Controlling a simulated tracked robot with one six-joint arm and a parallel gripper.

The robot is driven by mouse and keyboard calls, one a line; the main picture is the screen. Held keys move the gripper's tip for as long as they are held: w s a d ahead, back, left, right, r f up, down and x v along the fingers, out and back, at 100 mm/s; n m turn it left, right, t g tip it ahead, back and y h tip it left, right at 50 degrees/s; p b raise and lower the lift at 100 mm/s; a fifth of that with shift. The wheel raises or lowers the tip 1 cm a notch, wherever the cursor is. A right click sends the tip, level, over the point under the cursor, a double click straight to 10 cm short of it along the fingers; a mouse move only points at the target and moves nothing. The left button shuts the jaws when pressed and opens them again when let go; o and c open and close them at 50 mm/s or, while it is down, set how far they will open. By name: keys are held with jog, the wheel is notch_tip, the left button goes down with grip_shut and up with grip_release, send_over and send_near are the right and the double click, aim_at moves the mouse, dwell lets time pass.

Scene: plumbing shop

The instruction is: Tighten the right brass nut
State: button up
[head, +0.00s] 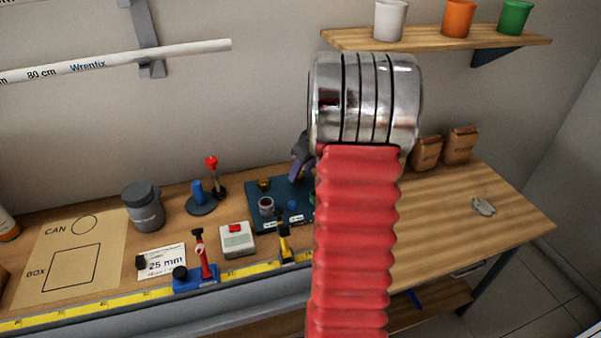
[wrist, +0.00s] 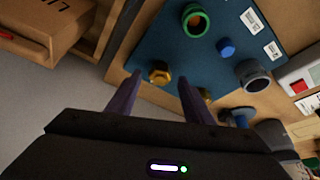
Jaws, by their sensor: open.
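The blue board (head: 254,217) lies on the bench, also in the wrist view (wrist: 150,45). The right brass nut (wrist: 159,72) shows in the wrist view, on the side toward the cardboard; the head view hides it behind my arm. The left brass nut (head: 264,184) is visible in the head view and partly covered by a finger in the wrist view (wrist: 205,94). My gripper (wrist: 160,79) is open, its two purple fingers apart, with the right nut seen between their tips. I cannot tell whether they reach around it. It also shows beside my arm in the head view (head: 301,158).
The board carries a grey ring (head: 266,206), a blue knob (wrist: 226,47) and a green ring (wrist: 195,21). A joystick with a red ball (head: 212,163) and a blue-handled stand (head: 198,194) stand left of it. Paper bags (head: 459,146) stand right; the bench's right part is mostly clear.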

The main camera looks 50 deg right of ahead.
jog(key=shift+x, duration=1.1)
jog(key=shift+c, duration=0.6)
jog(key=c, duration=1)
